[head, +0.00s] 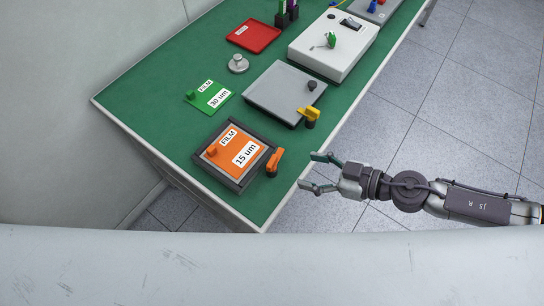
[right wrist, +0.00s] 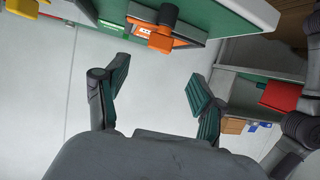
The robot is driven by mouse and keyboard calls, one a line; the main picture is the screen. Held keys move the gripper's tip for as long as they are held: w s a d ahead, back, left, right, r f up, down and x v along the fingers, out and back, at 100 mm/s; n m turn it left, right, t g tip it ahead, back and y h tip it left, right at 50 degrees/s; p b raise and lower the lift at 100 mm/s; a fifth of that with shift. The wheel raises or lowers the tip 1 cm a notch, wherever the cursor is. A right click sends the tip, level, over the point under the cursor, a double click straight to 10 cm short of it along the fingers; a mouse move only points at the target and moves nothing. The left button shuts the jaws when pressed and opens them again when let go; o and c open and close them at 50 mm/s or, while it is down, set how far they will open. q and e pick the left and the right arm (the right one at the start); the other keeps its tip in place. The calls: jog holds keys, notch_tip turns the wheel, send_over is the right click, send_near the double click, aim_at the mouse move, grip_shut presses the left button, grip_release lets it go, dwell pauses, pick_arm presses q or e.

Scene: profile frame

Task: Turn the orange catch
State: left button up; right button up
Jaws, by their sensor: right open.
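The orange catch (head: 275,162) stands at the right edge of a dark square frame (head: 232,185) on the green table. Inside the frame lies an orange film sheet (head: 220,156) labelled "FILM 15 um". My right gripper (head: 315,173) is open and empty, to the right of the catch and apart from it, by the table's edge. In the right wrist view the catch (right wrist: 158,38) shows at the top, beyond and between the two spread fingers (right wrist: 155,90). My left gripper is not in view.
A yellow catch (head: 310,115) sits on a grey plate (head: 285,92) behind. A green film card (head: 209,96), a round metal weight (head: 238,64), a red tray (head: 254,36) and a white device (head: 333,45) stand farther back. The floor right of the table is clear.

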aim_at(275, 162)
jog(key=p+x, duration=0.2)
jog(key=x, duration=0.8)
jog(key=shift+w+r, duration=0.1)
jog(key=shift+r, duration=0.05)
jog(key=shift+x, duration=0.75)
jog(key=c, duration=1.2)
